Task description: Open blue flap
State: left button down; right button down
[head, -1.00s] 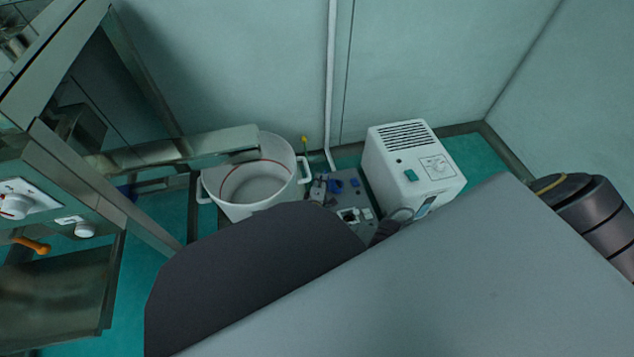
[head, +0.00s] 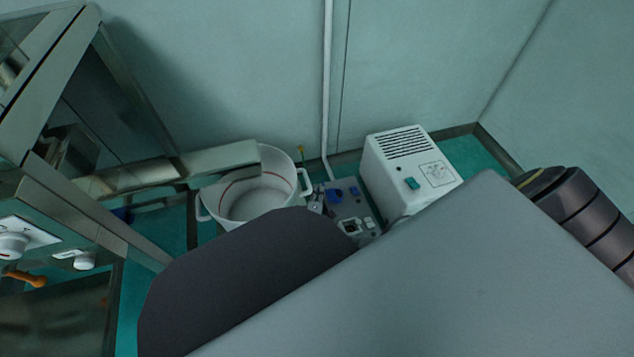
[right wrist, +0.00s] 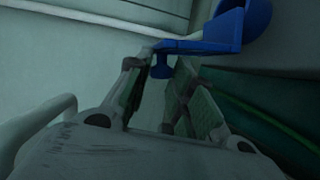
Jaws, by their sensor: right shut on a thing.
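In the right wrist view, a blue flap (right wrist: 205,45) has a flat plate, a short peg hanging below it and a rounded part at upper right. My right gripper (right wrist: 163,72) has its two fingers closed on the blue peg under the plate. In the head view my large grey arm fills the lower right and hides the right fingertips. My left gripper does not show.
A white pot (head: 268,192) with side handles stands on the teal floor below a steel chute (head: 215,160). A white box with vents (head: 408,165) and a grey panel (head: 350,208) with blue parts stand right of it. The steel machine frame (head: 100,225) occupies the left.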

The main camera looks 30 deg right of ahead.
jog(key=shift+a+f+b, duration=0.3)
jog(key=shift+a+f, duration=0.05)
jog(key=shift+f, duration=0.05)
jog(key=shift+n, duration=0.3)
jog(key=c, duration=1.3)
grip_release()
jog(key=shift+d+f, duration=0.1)
jog(key=shift+f, duration=0.05)
jog(key=shift+o, duration=0.2)
jog(key=shift+d+r+p, duration=0.15)
jog(key=shift+r+p, duration=0.15)
jog(key=shift+r, duration=0.05)
